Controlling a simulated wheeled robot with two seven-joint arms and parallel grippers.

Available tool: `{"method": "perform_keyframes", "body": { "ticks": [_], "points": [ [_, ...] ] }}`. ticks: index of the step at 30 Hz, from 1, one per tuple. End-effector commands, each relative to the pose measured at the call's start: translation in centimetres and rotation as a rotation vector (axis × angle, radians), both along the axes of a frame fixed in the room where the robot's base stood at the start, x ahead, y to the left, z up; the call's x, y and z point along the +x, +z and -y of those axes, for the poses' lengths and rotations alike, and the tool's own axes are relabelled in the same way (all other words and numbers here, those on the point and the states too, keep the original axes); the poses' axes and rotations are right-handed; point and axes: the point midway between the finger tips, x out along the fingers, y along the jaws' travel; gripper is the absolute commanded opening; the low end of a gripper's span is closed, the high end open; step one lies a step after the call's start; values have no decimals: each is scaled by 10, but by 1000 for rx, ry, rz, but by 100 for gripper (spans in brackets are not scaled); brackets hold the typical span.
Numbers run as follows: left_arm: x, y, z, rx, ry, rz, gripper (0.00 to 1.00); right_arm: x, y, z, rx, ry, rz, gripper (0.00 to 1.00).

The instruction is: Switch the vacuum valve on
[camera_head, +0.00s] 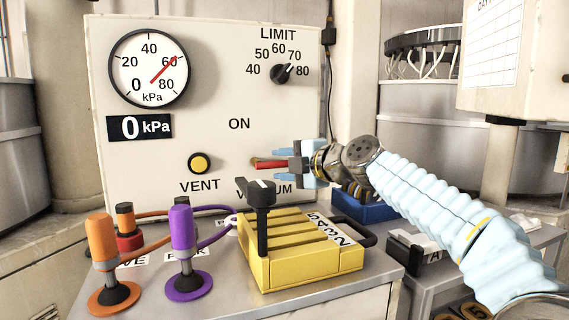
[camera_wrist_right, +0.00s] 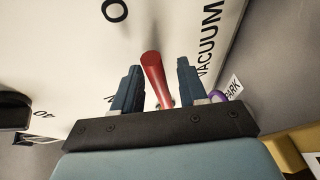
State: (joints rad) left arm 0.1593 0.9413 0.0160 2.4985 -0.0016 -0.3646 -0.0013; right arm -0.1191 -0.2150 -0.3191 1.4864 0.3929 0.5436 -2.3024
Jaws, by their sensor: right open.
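The vacuum valve's red lever (camera_head: 270,163) is on the pale panel (camera_head: 215,120), above the partly hidden VACUUM label and below and right of the word ON. It lies about level in the head view, its free end to the left. My right gripper (camera_head: 290,160) is at the lever's right part, with its jaws apart. In the right wrist view the red lever (camera_wrist_right: 153,72) stands between the two open fingers, with a gap on each side. Its far base is hidden by the gripper. My left gripper is not in view.
A gauge (camera_head: 148,68), a display (camera_head: 139,127) reading 0 kPa, a LIMIT knob (camera_head: 283,74) and a yellow VENT button (camera_head: 200,163) are on the panel. Orange (camera_head: 102,240) and purple (camera_head: 182,232) handles and a yellow block (camera_head: 310,262) stand in front.

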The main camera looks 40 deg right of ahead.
Motion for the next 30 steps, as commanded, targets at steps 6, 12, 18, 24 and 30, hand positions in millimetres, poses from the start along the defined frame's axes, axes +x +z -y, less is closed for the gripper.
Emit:
{"method": "perform_keyframes", "body": {
  "ticks": [6, 12, 18, 24, 30],
  "points": [
    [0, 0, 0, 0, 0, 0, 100, 0, 0, 0, 0, 0, 0, 36],
    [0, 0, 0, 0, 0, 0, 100, 0, 0, 0, 0, 0, 0, 5],
    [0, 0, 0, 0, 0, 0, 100, 0, 0, 0, 0, 0, -1, 0],
    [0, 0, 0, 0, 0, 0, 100, 0, 0, 0, -5, 0, -3, 0],
    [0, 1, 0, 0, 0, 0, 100, -1, 3, 0, -52, -1, -18, 0]
  ]
}}
